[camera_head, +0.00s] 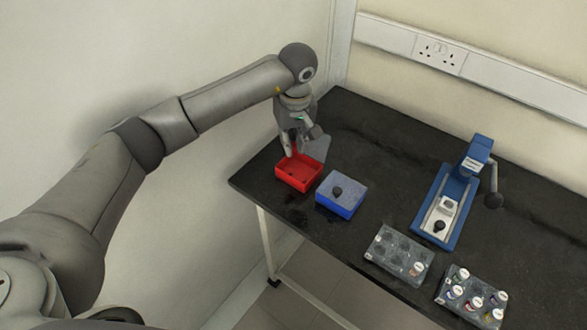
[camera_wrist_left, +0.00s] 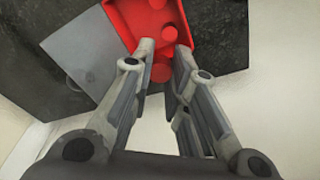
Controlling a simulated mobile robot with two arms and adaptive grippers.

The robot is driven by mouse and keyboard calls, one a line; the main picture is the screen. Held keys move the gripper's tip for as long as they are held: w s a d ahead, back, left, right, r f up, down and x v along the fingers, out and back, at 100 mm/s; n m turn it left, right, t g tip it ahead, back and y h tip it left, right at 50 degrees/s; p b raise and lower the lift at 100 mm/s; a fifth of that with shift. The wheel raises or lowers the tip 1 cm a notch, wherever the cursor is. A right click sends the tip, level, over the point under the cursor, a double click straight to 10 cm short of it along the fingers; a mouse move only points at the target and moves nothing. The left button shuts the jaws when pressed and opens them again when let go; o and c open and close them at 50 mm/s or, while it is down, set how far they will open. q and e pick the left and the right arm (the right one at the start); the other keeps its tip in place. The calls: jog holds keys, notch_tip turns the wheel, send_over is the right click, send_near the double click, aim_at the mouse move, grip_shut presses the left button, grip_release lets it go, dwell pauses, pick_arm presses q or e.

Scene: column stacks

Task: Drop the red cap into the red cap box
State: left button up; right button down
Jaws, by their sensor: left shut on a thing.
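The red cap box (camera_head: 299,181) is an open red tray near the left end of the black table; it also shows in the left wrist view (camera_wrist_left: 125,18). My left gripper (camera_head: 293,155) points down over the box's back part. In the left wrist view my left gripper (camera_wrist_left: 165,47) is shut on a small red cap (camera_wrist_left: 168,34) at its fingertips. Other round red shapes show near it against the box, and I cannot tell them apart clearly. In the head view the fingers mostly hide the cap. My right gripper is not in view.
A blue box (camera_head: 338,208) with a grey top and a dark object stands right of the red box. A blue lever press (camera_head: 443,205) stands further right. Two clear racks (camera_head: 385,255) hold vials at the front. The black table (camera_head: 385,140) is clear behind.

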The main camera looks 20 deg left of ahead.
pick_arm(q)
jog(key=b, duration=0.3)
send_over(293, 174)
jog(key=shift+f, duration=2.9)
jog(key=o, duration=0.7)
jog(key=shift+r, duration=0.1)
notch_tip(293, 174, up, 12)
jog(key=s, duration=0.1)
jog(key=shift+d, duration=0.4)
